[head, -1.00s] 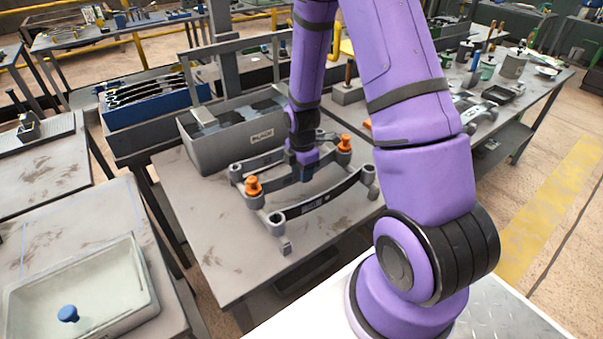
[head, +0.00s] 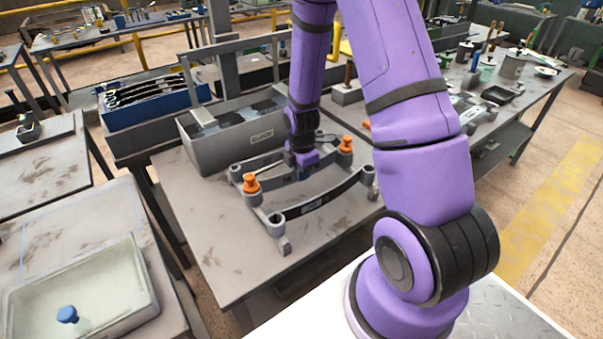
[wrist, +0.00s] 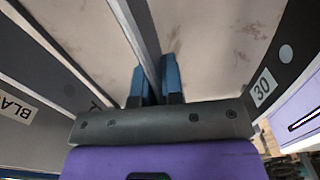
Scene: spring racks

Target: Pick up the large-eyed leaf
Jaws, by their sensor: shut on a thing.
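My gripper (wrist: 155,85) is shut on a narrow grey leaf (wrist: 140,35), seen edge-on between its blue fingertips in the wrist view. In the head view my gripper (head: 304,172) is over the middle of the spring rack (head: 285,245), between the front and back leaves. The held leaf appears to run between two orange end pieces (head: 251,184); its eyes cannot be made out clearly. A dark curved front leaf (head: 320,207) lies nearer the camera; it carries a "30" label in the wrist view (wrist: 285,52). Another leaf (wrist: 60,75) lies on the other side.
A grey labelled bin (head: 205,155) stands just behind the rack. A blue crate (head: 150,118) of dark parts stands farther back left. A pale tray (head: 130,300) holds a blue knob at lower left.

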